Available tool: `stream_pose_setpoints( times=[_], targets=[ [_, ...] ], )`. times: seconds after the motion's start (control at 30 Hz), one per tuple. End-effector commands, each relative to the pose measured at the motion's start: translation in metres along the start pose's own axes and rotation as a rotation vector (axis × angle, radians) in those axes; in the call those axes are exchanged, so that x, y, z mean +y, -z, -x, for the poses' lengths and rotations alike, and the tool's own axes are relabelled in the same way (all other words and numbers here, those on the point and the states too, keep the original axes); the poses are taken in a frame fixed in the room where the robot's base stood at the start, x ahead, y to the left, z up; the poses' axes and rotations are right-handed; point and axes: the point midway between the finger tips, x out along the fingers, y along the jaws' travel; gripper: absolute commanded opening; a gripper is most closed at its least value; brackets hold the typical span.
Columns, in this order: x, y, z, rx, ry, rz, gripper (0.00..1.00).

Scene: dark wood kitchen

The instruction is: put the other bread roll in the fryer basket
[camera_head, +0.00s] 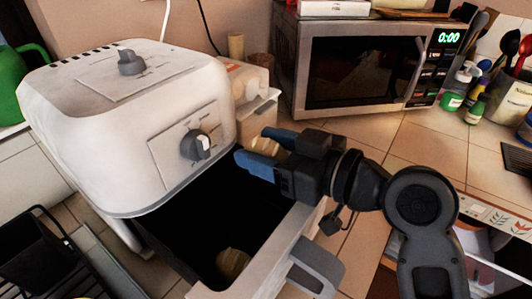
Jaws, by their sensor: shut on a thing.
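My gripper (262,152) is shut on a bread roll (266,146), with its blue fingers on either side. It is above the right back rim of the open fryer basket (270,243). The dark basket is pulled out from under the white air fryer (110,130), its handle toward the front right. Another bread roll (232,262) lies inside the basket near the front. Much of the basket's interior is in deep shadow. The gripper partly hides the held roll.
A microwave (350,70) stands at the back. A dark dish rack (50,255) is at the lower left, and a green can (15,80) is at the left edge. Bottles (462,85) and utensils stand at the right.

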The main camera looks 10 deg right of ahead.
Motion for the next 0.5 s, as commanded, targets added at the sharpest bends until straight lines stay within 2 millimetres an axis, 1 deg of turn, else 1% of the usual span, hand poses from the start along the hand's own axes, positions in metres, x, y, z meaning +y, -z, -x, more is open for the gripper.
stream_pose_setpoints(
  times=[0.03, 0.13, 0.5],
  targets=[
    [0.0, -0.008, -0.001, -0.004, 0.001, -0.003, 0.29],
    [0.0, -0.015, -0.002, -0.001, 0.001, -0.001, 0.29],
    [0.0, -0.019, -0.003, 0.0, 0.0, 0.0, 0.29]
  ],
)
